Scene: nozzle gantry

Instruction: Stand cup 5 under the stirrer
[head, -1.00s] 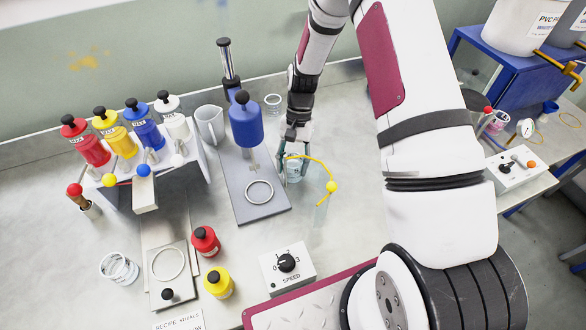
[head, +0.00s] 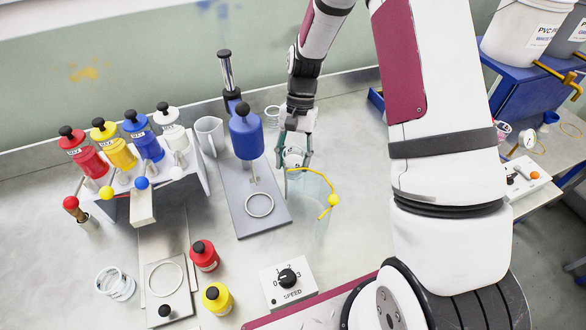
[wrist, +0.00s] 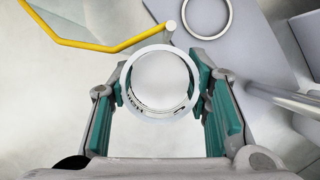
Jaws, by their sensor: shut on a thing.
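A clear cup with a white rim (head: 293,157) is between the fingers of my gripper (head: 296,160). The wrist view shows the cup's round rim (wrist: 160,56) from above, with the green pads of my gripper (wrist: 160,85) against both sides; its print is not readable. The stirrer (head: 246,130) is a blue motor on a post, with a thin shaft over a grey base plate (head: 240,182). A ring (head: 259,205) marks that plate and is empty; it also shows in the wrist view (wrist: 207,16). My gripper is right of the stirrer, apart from it.
A clear panel with a bent yellow bar and yellow ball (head: 333,200) stands just right and in front of my gripper. A jug (head: 210,135) and bottle rack (head: 180,182) are left of the stirrer. A speed box (head: 288,280) and red and yellow bottles (head: 205,256) stand in front.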

